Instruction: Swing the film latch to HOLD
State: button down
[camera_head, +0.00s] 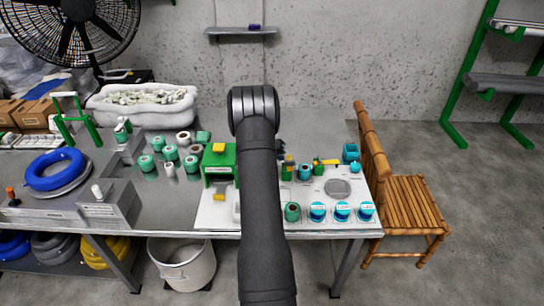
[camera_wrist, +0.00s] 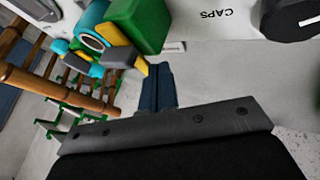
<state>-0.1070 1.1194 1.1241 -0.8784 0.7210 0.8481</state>
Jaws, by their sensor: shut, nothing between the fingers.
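The film latch is not labelled legibly in either view. A yellow lever-like piece (camera_head: 328,162) beside a green post sits on the white panel, right of my arm in the head view; I cannot tell whether it is the latch or which way it points. In the wrist view a yellow piece (camera_wrist: 127,46) leans by a green block (camera_wrist: 147,22), with a grey block (camera_wrist: 122,58) and a teal roll (camera_wrist: 92,38) beside it. In the head view my arm hides most of the gripper.
A green box with yellow parts (camera_head: 219,163) stands left of my arm. Teal-capped jars (camera_head: 342,210) line the white panel's front edge. Green and white spools (camera_head: 170,153) stand to the left. A bamboo chair (camera_head: 404,203) stands right of the table.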

aim_at(287, 157)
jog(key=shift+d, duration=0.2)
jog(key=shift+w+d+m+g+h, duration=0.15)
jog(key=shift+m+g, duration=0.1)
jog(key=shift+m, duration=0.25)
jog(key=shift+w+d+m+g+h, duration=0.15)
jog(key=shift+m+g, duration=0.1)
jog(key=shift+m, duration=0.25)
jog(key=m, duration=0.1)
jog(key=m+g, duration=0.1)
jog(key=shift+w+d+f+m+h, duration=0.1)
jog(key=shift+w+d+m+h, duration=0.2)
jog(key=shift+w+d, duration=0.05)
jog(key=m+g, duration=0.1)
jog(key=d+m+g, duration=0.1)
jog(key=m, duration=0.1)
jog(key=m+g, duration=0.1)
jog(key=shift+w+d+m+g, duration=0.3)
jog(key=shift+d, duration=0.8)
jog(key=shift+s+d+m+g, duration=0.1)
jog(key=shift+d+m+g, duration=0.35)
jog(key=shift+m, duration=0.45)
jog(key=shift+s+d, duration=0.35)
jog(key=shift+d, duration=0.15)
jog(key=shift+s+d, duration=0.1)
jog(key=shift+d, duration=0.05)
